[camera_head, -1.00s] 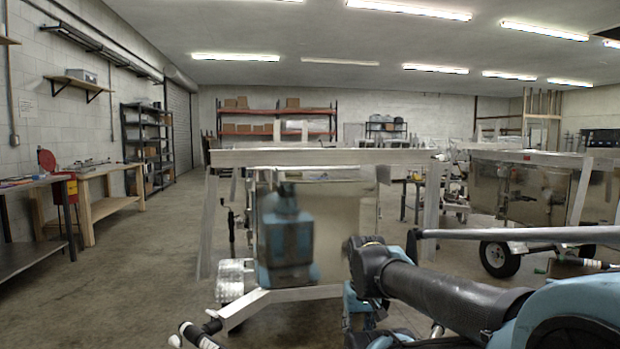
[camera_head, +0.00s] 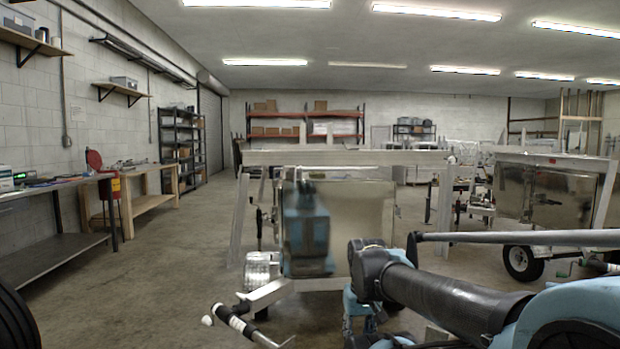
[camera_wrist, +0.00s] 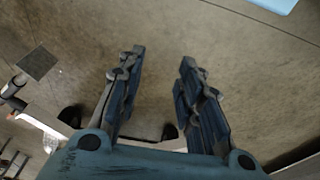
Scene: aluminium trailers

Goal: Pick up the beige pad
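I cannot make out a beige pad in the head view or the wrist view. My gripper (camera_wrist: 162,56) shows in the wrist view with its two fingers apart and nothing between them. Bare concrete floor (camera_wrist: 225,75) lies behind the fingers. In the head view my dark arm crosses the lower right and hides part of the floor there.
An aluminium trailer (camera_head: 345,157) stands ahead, with a blurred blue-grey shape (camera_head: 306,232) in front of its panel. Another trailer (camera_head: 545,190) stands at right. A metal workbench (camera_head: 60,240) and a wooden bench (camera_head: 150,203) line the left wall. Floor between is clear.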

